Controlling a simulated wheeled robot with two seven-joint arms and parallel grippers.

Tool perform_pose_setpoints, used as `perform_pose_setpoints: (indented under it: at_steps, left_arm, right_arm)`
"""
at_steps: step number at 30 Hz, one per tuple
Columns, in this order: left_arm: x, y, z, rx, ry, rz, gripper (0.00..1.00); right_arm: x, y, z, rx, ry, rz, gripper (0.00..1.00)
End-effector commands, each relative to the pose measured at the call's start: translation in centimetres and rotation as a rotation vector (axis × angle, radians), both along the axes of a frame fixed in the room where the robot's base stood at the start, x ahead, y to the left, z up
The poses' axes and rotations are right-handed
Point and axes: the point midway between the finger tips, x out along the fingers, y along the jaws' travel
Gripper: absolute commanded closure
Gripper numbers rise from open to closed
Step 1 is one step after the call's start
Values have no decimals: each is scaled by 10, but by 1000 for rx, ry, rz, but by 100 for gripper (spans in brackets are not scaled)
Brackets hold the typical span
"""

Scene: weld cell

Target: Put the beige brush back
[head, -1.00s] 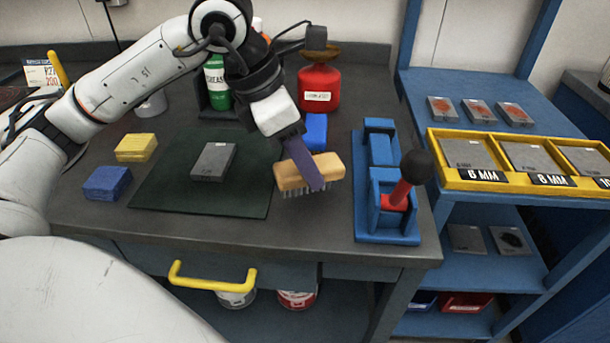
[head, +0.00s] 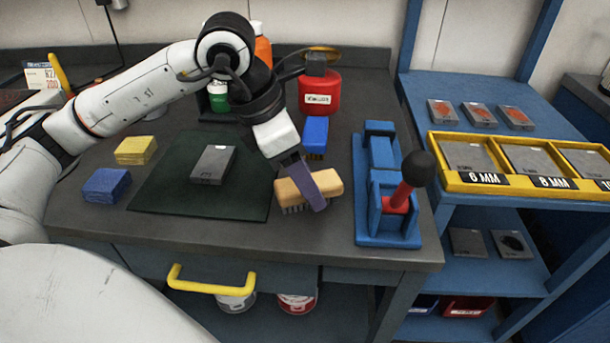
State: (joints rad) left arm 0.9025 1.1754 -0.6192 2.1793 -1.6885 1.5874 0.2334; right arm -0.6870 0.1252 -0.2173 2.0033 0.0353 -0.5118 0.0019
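The beige brush (head: 325,183) has a wooden-looking block and grey bristles pointing down. It is at the right part of the workbench, between the dark green mat and the blue clamp. My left gripper (head: 308,190) has its purple fingers around the middle of the block, shut on it. The bristles are at or just above the bench top; I cannot tell whether they touch. A blue brush (head: 316,134) stands behind it on the bench. My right gripper is not in view.
A grey metal plate (head: 213,164) lies on the green mat (head: 160,197). The blue clamp (head: 385,190) with its red lever is close on the right. Yellow (head: 136,150) and blue (head: 106,185) sponges lie left. A red can (head: 320,92) stands behind.

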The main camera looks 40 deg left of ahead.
Motion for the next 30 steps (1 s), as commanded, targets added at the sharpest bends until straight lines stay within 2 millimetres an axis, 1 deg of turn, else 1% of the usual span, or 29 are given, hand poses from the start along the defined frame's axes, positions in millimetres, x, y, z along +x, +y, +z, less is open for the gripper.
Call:
perform_pose_setpoints:
  at_steps: [5,12,15,18,23,30]
  left_arm:
    - [-6,6,25,1,-5,2,43]
    - [-23,18,74,1,-5,2,43]
    - [-29,22,91,0,-5,1,43]
    - [-33,25,103,0,-4,1,43]
    - [-37,27,111,-1,-1,0,43]
    - [-37,27,112,0,0,0,43]
  right_arm:
    - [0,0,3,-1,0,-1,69]
    - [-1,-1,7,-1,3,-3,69]
    - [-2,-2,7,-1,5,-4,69]
    - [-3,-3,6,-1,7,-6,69]
    - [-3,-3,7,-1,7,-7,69]
    - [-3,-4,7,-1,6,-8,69]
